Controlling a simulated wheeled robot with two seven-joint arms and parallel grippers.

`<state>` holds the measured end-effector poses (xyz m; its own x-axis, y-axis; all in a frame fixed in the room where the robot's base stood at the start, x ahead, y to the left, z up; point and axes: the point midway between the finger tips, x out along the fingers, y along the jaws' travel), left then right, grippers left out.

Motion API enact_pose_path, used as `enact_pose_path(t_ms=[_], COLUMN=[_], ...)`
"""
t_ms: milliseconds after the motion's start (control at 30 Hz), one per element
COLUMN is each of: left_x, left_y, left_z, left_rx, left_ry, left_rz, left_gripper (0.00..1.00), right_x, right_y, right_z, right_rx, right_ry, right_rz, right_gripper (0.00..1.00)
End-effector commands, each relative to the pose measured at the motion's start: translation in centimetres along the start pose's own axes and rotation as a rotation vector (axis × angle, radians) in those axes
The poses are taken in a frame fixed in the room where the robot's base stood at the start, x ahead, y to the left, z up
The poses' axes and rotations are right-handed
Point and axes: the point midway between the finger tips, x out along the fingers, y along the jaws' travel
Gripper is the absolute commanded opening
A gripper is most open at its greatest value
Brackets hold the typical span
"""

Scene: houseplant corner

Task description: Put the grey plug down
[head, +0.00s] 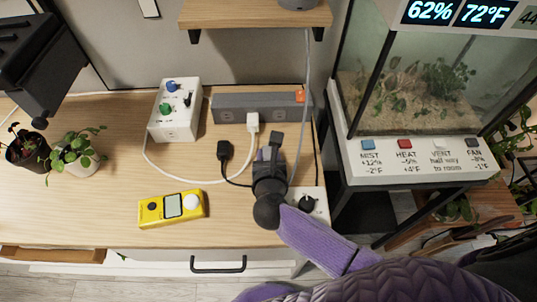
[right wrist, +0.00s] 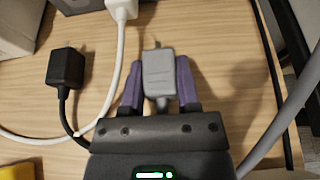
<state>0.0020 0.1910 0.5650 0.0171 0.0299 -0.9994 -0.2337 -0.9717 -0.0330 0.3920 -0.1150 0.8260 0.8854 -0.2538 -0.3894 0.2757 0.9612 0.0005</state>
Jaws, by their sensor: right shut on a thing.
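The grey plug (right wrist: 158,72) is between the two purple fingers of my right gripper (right wrist: 160,90) in the right wrist view, with its prongs pointing away from the gripper. In the head view my right gripper (head: 269,154) is over the wooden desk, just in front of the grey power strip (head: 228,108). The plug (head: 276,140) shows there as a small dark shape at the fingertips. I see wood around it, but cannot tell whether it touches the desk. My left gripper is not in view.
A black plug (head: 224,152) and a white plug (head: 252,124) are left of the gripper, with cables across the desk. A yellow meter (head: 172,208) lies in front. A white box (head: 310,206) is close on the right, and a terrarium (head: 410,90) stands beyond.

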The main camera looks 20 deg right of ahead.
Motion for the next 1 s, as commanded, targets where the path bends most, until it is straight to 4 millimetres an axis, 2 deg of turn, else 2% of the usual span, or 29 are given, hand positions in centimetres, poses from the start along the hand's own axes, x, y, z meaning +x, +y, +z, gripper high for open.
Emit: enact_pose_path(t_ms=[367,400,533,567,833,967,1000], left_x=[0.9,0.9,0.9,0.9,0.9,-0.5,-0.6], left_y=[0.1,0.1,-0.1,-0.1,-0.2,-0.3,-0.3], left_z=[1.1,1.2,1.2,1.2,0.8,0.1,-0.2], left_rx=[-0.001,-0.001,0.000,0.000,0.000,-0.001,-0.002], left_ry=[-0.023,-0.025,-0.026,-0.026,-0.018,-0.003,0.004], left_rz=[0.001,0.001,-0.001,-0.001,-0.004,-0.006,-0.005], left_gripper=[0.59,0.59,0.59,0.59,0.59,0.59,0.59], right_x=[0.4,0.3,0.3,0.3,0.3,-0.3,-1.1], right_y=[-0.1,-0.1,-0.1,-0.1,0.0,0.0,0.0], right_z=[-1.4,-1.4,-1.6,-1.7,-1.6,0.0,-0.3], right_rx=[0.001,0.001,0.002,0.002,0.003,0.000,0.002], right_ry=[0.010,0.012,0.016,0.016,0.016,0.013,0.017], right_rz=[-0.001,-0.001,-0.001,0.000,0.001,0.002,0.002], right_gripper=[0.00,0.44,0.72,0.76,0.76,0.76,0.76])
